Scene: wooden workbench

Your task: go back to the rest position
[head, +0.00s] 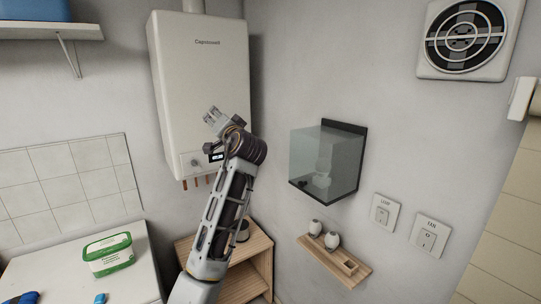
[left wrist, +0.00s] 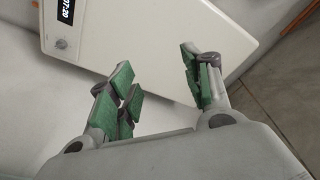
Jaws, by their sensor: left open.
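My left gripper (head: 213,117) is raised in front of the lower part of the white wall boiler (head: 195,75) in the head view. In the left wrist view the left gripper (left wrist: 155,72) has its green-padded fingers spread apart, with nothing between them. Behind the fingers lies the pale boiler casing (left wrist: 150,35), with a dark display and a round knob at the upper left. I cannot tell how far the fingers are from the casing. My right gripper is in neither view.
A clear-fronted wall box (head: 325,160) hangs right of my arm. Below it a wooden shelf (head: 350,268) holds two white jars. Two switches (head: 384,213) are further right. A wooden stand (head: 258,250) is behind my arm. A green-white tub (head: 108,254) sits on the white surface at left.

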